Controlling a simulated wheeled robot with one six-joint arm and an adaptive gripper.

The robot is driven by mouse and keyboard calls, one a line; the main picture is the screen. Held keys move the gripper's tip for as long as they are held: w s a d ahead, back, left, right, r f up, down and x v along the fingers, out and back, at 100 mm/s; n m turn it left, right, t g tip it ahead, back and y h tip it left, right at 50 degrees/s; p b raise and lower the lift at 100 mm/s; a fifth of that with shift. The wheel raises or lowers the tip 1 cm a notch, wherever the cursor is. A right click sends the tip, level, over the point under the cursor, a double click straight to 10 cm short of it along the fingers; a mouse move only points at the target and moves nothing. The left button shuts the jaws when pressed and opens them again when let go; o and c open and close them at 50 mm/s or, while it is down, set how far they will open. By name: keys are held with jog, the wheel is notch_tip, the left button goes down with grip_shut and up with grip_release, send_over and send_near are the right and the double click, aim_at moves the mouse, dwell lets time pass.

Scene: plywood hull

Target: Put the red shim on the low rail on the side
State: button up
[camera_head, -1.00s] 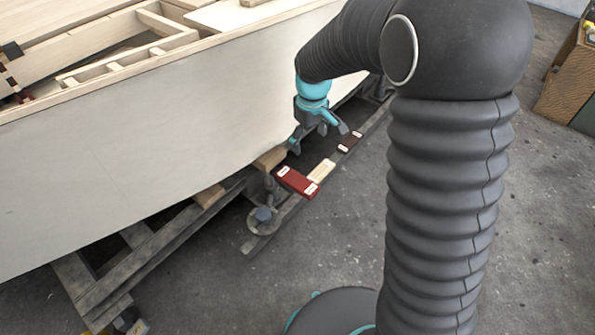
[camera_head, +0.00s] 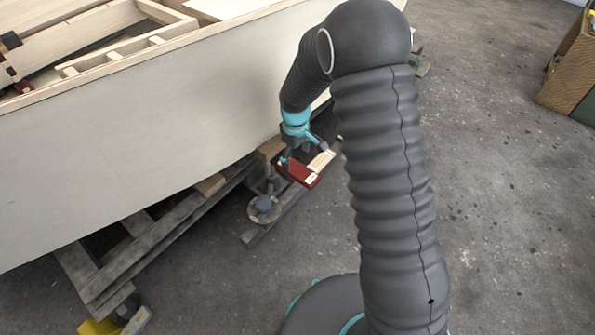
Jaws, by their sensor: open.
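The red shim (camera_head: 306,179) lies on the low rail (camera_head: 262,229), a grey beam running beside the hull near the floor. It has a pale label at its near end. A pale wooden shim (camera_head: 322,160) lies right beside it on the rail. My gripper (camera_head: 304,156) is open, pointing down just over the far end of the red shim and the pale shim. One finger is by the red shim's upper left end and the other is by the pale shim. I cannot tell whether the fingers touch either one.
The plywood hull (camera_head: 150,135) rises close on the left of my gripper. Wooden cradle beams (camera_head: 155,244) stand under it. A round grey fitting (camera_head: 263,206) sits by the rail. A brown cabinet (camera_head: 572,65) stands at the far right. The floor at right is clear.

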aim_at(297, 169)
jog(key=shift+d+f, duration=0.15)
jog(key=shift+f, duration=2.55)
jog(key=c, duration=1.4)
